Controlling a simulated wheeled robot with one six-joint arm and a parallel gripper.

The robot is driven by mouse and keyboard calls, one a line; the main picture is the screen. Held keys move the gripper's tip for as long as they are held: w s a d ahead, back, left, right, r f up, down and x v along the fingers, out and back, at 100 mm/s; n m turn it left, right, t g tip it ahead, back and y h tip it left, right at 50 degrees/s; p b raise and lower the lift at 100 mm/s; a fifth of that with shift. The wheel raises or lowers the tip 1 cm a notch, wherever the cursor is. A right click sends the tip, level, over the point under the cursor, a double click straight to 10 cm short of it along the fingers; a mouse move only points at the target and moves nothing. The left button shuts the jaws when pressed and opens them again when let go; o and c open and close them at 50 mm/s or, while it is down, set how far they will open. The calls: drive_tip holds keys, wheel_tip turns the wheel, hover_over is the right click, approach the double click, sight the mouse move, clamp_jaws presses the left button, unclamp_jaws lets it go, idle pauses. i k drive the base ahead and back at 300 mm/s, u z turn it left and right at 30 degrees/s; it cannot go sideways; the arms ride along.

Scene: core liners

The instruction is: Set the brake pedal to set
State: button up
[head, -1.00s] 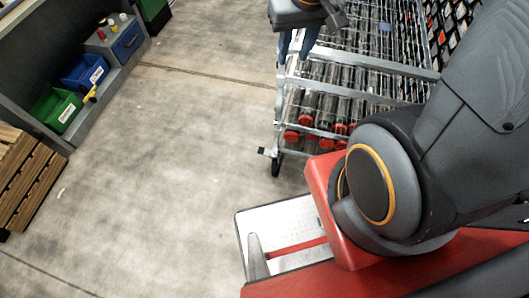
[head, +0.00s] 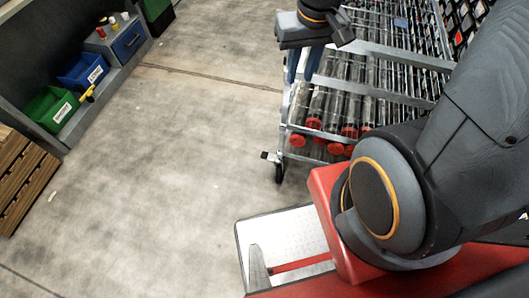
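A metal cart (head: 285,118) stands at the upper middle, loaded with clear core liner tubes (head: 345,105) that have red end caps. A small dark brake pedal (head: 266,156) sticks out to the left at the cart's lower near corner, beside a black caster wheel (head: 279,172). The pedal is too small for me to tell its setting. My gripper (head: 302,66) hangs above the cart's left end, higher in the picture than the pedal and apart from it. Its two blue fingers are spread with nothing seen between them. The fingertips partly overlap the cart's frame in this view.
A grey shelf at left holds a green bin (head: 52,108), a blue bin (head: 84,71) and a blue-grey box (head: 120,40). A wooden pallet stack (head: 22,180) stands at the left edge. The concrete floor (head: 170,170) between shelf and cart is clear.

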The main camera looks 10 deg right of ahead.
sight(266, 155)
drive_tip(key=z, duration=1.4)
drive_tip(key=k, duration=0.9)
drive_tip(key=u, duration=1)
